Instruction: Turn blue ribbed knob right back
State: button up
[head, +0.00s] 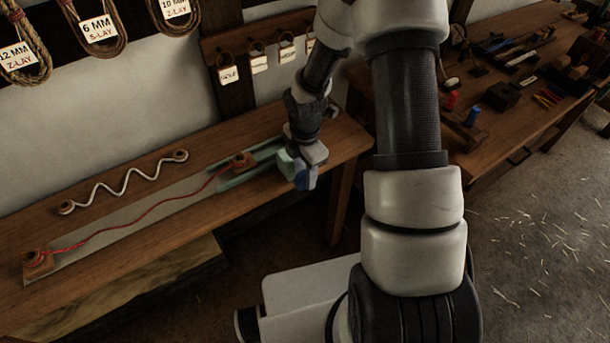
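The blue knob (305,180) shows at the front edge of the wooden bench, at the right end of a green metal slide (240,175). My gripper (297,166) is right at the knob, reaching down from above. The fingers and the knob overlap in this view. I cannot tell whether the fingers grip the knob, only touch it or stand around it. The knob's ribs are too small to make out, and its upper part is hidden by the gripper.
A red cord (140,222) runs in a slack curve between two wooden blocks, one at the left end (37,262) and one on the slide (240,160). A white wavy rope (122,188) lies behind. Labelled rope coils (100,30) hang on the wall. A cluttered bench (520,75) stands right.

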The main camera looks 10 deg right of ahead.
jog(key=shift+f, duration=0.35)
grip_shut()
jog(key=shift+f+b, duration=0.15)
jog(key=shift+b, duration=0.35)
